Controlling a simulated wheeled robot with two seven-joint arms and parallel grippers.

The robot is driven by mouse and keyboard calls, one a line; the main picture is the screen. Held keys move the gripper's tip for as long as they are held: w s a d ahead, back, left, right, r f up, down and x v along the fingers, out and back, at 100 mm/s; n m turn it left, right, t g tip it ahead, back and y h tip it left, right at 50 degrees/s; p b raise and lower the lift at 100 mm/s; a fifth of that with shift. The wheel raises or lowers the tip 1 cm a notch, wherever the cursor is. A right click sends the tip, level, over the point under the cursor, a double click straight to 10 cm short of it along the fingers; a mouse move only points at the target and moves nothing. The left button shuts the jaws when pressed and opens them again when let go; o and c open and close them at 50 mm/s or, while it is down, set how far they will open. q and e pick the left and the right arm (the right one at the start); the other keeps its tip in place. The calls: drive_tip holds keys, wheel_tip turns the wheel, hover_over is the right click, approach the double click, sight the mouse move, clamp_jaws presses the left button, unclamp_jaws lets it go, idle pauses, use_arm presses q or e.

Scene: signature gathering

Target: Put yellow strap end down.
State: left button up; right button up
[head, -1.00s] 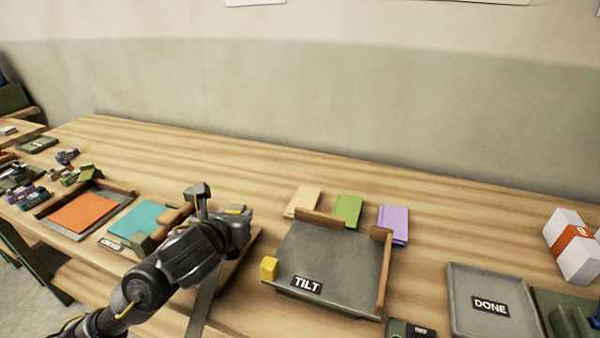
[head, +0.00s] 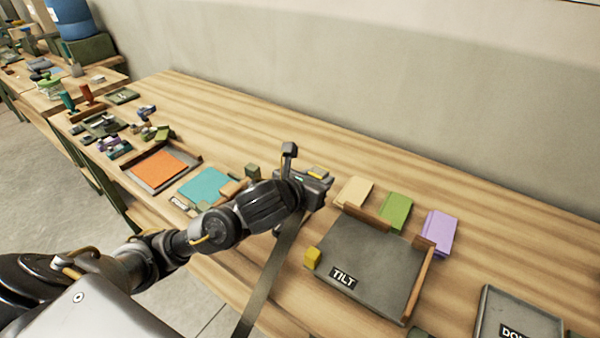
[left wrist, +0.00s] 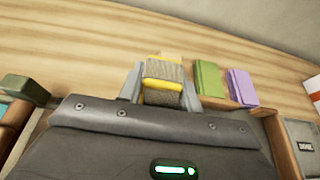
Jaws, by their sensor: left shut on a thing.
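My left gripper (head: 322,186) is above the table, by the back left corner of the grey TILT tray (head: 365,262). In the left wrist view it is shut on a yellow-edged, grey-brown strap end (left wrist: 163,72), which sits between the two fingers. A long grey strap (head: 268,278) hangs from near the gripper down past the table's front edge. A yellow block (head: 312,258) is at the tray's left front corner. My right gripper is not in view.
Tan (head: 355,190), green (head: 395,210) and purple (head: 439,232) pads lie behind the tray. A tray marked DONE (head: 520,312) is at right. Orange (head: 158,168) and teal (head: 206,184) sheets lie left. The table's back strip is clear.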

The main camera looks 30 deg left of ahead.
sight(316, 166)
use_arm(q)
drive_tip(key=w+a+f+p, duration=0.2)
drive_tip(key=w, duration=0.2)
drive_tip(key=w+a+f+p, duration=0.1)
drive_tip(key=w+f+p, duration=0.1)
drive_tip(key=w+f, duration=0.1)
drive_tip(key=w+a+f+p, duration=0.2)
drive_tip(key=w+f+p, duration=0.1)
drive_tip(key=w, duration=0.1)
drive_tip(key=shift+w+a+f, duration=0.25)
drive_tip(key=shift+w+a, duration=0.05)
drive_tip(key=shift+w+a+f, duration=0.2)
drive_tip(key=shift+w+f, duration=0.25)
drive_tip(key=shift+f, duration=0.2)
wheel_tip(316, 166, down, 2)
drive_tip(key=shift+f+p, duration=0.1)
drive_tip(key=shift+p, duration=0.85)
drive_tip(key=shift+f, duration=0.45)
drive_tip(key=shift+f, duration=0.1)
